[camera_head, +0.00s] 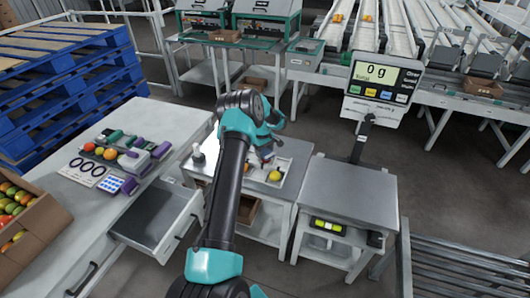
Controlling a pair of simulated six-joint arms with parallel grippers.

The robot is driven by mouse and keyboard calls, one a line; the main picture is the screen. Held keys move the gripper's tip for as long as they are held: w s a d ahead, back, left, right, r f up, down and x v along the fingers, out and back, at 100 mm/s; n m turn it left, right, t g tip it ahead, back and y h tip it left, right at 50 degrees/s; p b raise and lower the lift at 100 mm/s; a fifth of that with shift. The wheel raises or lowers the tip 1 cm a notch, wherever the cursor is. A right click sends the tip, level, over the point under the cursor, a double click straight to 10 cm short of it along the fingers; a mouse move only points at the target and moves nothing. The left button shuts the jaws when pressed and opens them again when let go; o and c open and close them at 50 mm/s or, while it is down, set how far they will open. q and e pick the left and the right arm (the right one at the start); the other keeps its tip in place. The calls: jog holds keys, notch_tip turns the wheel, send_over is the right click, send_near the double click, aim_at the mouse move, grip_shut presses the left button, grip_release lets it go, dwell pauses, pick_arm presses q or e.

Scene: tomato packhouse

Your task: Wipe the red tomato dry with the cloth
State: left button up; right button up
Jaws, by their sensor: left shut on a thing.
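My left gripper (265,153) is at the far end of my arm, over the white tray (291,168) on the middle table. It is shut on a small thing. A bit of red shows at the jaws, but I cannot tell whether it is the red tomato. A yellow fruit (275,176) lies in the tray just below and right of the gripper. My arm hides part of the tray's left side. I cannot make out a cloth for certain. My right gripper is not in view.
A tomato box (30,230) stands far left. A scale display (376,78) reads 0 g. The right table top (345,190) is clear.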

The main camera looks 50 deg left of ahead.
pick_arm(q)
jog(key=shift+d+r, duration=0.1)
jog(key=shift+d, duration=0.15)
jog(key=shift+d, duration=0.95)
jog(key=shift+a, duration=0.2)
dwell(0.7)
jog(key=shift+a, duration=1.05)
jog(key=shift+d, duration=0.2)
jog(key=shift+s+d+f, duration=0.1)
jog(key=shift+d+f, duration=0.05)
jog(key=shift+d, duration=0.45)
jog(key=shift+d+f, duration=0.1)
jog(key=shift+d, duration=0.5)
jog(key=shift+a, duration=0.2)
